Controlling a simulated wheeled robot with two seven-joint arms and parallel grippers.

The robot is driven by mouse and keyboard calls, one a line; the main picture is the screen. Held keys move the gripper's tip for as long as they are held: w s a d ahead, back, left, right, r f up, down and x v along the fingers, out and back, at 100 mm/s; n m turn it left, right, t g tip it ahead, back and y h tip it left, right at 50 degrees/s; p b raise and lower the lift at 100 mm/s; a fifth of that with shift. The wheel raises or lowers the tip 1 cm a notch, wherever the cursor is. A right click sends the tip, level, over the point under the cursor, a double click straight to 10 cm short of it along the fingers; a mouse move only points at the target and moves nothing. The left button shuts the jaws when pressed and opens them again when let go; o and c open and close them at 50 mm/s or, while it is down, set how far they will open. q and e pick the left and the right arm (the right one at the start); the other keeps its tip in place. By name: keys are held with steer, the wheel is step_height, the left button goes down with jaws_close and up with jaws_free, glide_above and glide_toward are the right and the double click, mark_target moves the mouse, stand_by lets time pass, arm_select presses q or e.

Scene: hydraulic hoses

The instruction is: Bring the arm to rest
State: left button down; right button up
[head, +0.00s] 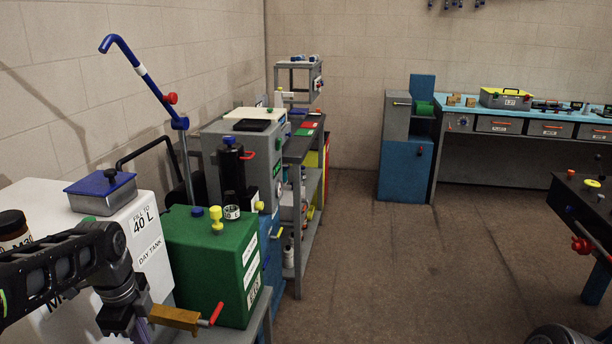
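My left arm comes in from the left edge, in front of the white day tank (150,240). My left gripper (128,325) points down near the bottom edge, beside a brass tap (175,317) with a red-tipped handle on the front of the green tank (215,255). A small purple piece shows next to the fingers. The fingertips are small and dark, so I cannot tell whether they are open, shut or touching the tap. My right gripper is not in view.
A lidded blue-and-grey container (101,192) and a dark jar (13,228) stand on the day tank. A grey machine (228,150) and shelving stand behind. A blue-topped workbench (460,112) is at the back; a dark table (585,200) is at right. The middle floor is clear.

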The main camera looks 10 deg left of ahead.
arm_select(q)
steer(key=w+d+f+n+t+h, duration=0.1)
steer(key=w+d+f+n+t, duration=0.15)
steer(key=d+f+n, duration=0.65)
steer(key=w+d+f+n+t+h, duration=0.25)
steer(key=d+f+n, duration=0.35)
steer(key=f, duration=0.5)
steer(key=s+d+f+n+g, duration=0.1)
steer(key=s+d+f+g, duration=0.1)
steer(key=s+d+f, duration=0.3)
steer(key=s+d+f+n+g, duration=0.1)
steer(key=s+d+f, duration=0.4)
steer(key=s, duration=0.5)
steer(key=s+d+f+n+g, duration=0.1)
steer(key=s+d+f+g, duration=0.1)
steer(key=s+d+f, duration=0.3)
steer(key=s+f, duration=0.1)
steer(key=s, duration=0.2)
steer(key=shift+g+h, duration=0.3)
steer(key=shift+h, duration=0.05)
